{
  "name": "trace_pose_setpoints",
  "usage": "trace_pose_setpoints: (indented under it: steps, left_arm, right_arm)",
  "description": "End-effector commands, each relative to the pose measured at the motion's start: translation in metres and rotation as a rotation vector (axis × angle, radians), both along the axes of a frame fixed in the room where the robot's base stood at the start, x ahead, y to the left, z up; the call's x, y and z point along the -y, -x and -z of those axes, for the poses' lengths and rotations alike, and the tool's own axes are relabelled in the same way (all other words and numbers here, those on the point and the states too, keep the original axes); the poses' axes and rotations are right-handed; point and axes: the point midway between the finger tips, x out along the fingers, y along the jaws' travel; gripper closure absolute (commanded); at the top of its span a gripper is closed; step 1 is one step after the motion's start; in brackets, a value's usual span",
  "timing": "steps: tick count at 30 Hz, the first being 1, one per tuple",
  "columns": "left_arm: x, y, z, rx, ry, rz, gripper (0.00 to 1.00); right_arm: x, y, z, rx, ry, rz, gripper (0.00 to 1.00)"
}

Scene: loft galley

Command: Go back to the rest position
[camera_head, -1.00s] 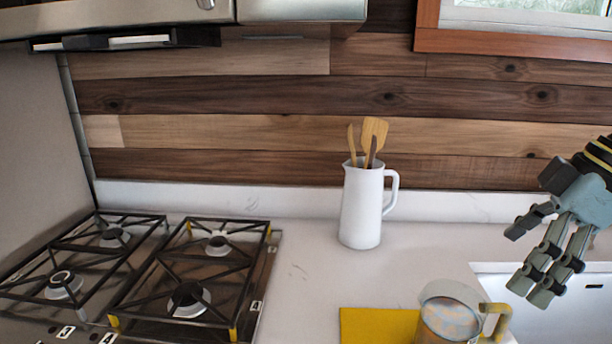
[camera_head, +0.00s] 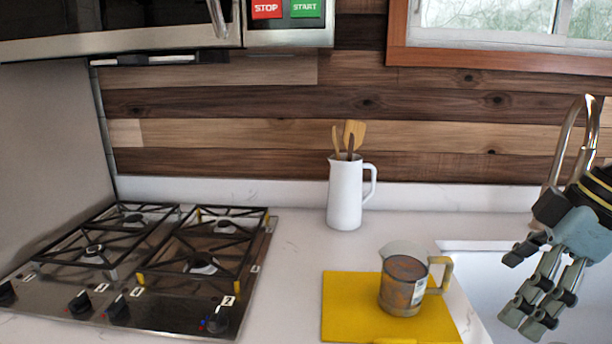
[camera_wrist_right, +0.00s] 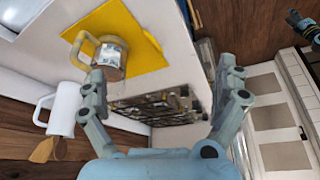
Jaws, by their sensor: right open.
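My right gripper (camera_head: 515,288) is at the right of the head view, over the sink side of the counter. Its fingers are spread and hold nothing. In the right wrist view the open fingers (camera_wrist_right: 161,72) show with a gap between them. A dark and blue-grey part (camera_wrist_right: 300,24) at the upper right edge of that view looks like my left gripper; it is too small to tell its jaw state. The left gripper does not show in the head view.
A metal-grey mug (camera_head: 402,288) with a tan handle stands on a yellow board (camera_head: 345,305), left of the right gripper. A white pitcher (camera_head: 345,195) with wooden utensils stands behind. A gas cooktop (camera_head: 225,290) is left, a sink (camera_head: 480,262) and faucet (camera_head: 567,130) right.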

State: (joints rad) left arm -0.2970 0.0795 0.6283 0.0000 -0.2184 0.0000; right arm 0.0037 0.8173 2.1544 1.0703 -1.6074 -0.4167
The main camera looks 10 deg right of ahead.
Motion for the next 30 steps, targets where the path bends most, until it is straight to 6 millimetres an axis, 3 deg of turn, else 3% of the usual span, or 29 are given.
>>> trace_pose_setpoints:
  steps: [8, 18, 30]
  left_arm:
    - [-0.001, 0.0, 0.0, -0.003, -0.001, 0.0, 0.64]
    - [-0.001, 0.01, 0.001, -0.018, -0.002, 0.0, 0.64]
    - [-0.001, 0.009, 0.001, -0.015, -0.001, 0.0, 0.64]
  right_arm:
    - [-0.023, 0.022, 0.04, -0.006, 0.008, 0.118, 0.0]
    - [-0.052, 0.072, 0.086, -0.01, 0.031, 0.398, 0.0]
    - [-0.052, 0.153, 0.103, -0.027, 0.117, 0.855, 0.0]
